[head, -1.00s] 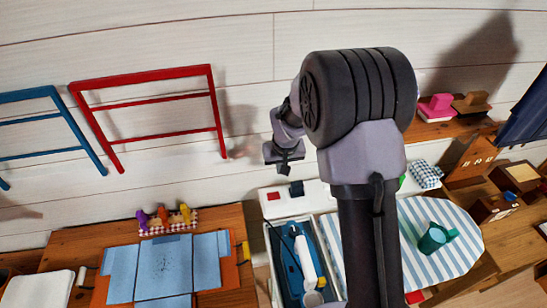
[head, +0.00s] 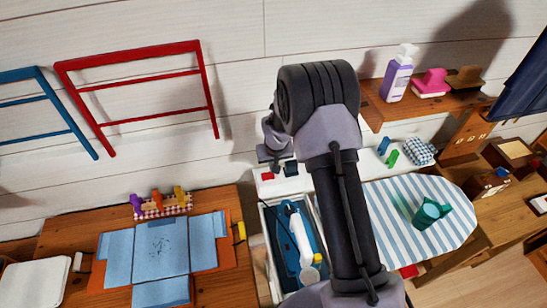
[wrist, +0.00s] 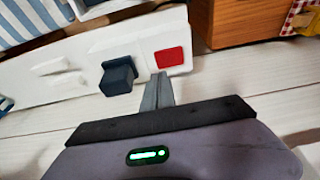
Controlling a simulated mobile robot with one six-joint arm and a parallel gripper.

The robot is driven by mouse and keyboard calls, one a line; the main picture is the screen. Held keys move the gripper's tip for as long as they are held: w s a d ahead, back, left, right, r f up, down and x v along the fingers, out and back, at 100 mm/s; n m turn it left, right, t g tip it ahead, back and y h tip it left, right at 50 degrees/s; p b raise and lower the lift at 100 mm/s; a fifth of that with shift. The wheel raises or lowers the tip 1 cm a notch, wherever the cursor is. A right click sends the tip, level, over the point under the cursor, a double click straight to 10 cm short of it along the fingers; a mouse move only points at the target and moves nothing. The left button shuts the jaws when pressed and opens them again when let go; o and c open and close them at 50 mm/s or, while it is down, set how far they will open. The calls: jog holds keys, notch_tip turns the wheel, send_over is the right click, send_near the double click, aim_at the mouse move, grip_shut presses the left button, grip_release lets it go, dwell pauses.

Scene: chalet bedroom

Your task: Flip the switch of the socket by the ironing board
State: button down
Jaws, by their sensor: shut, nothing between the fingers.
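The socket is a white panel (wrist: 60,92) low on the plank wall by the ironing board (head: 385,220). It has a red rectangular switch (wrist: 169,57) and a dark plug (wrist: 118,75) beside it; the switch (head: 267,176) and plug (head: 291,168) also show in the head view. My gripper (wrist: 161,78) is shut and empty. In the wrist view its fingertips appear at the panel's edge, just below the switch and right of the plug. I cannot tell whether they touch. In the head view my gripper (head: 272,160) is just above the switch.
A shelf with a purple bottle (head: 397,78) is at right. A wooden table (head: 65,232) is at left.

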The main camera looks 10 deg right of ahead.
aim_at(268, 176)
jog(key=shift+f, duration=1)
jog(key=shift+f, duration=0.1)
jog(key=shift+d+f+b, duration=0.1)
jog(key=shift+f+b, duration=0.2)
jog(key=shift+b, duration=0.35)
jog(key=shift+s+r, duration=0.1)
jog(key=shift+r, duration=0.05)
jog(key=shift+a+r, duration=0.25)
jog(key=shift+a, duration=0.5)
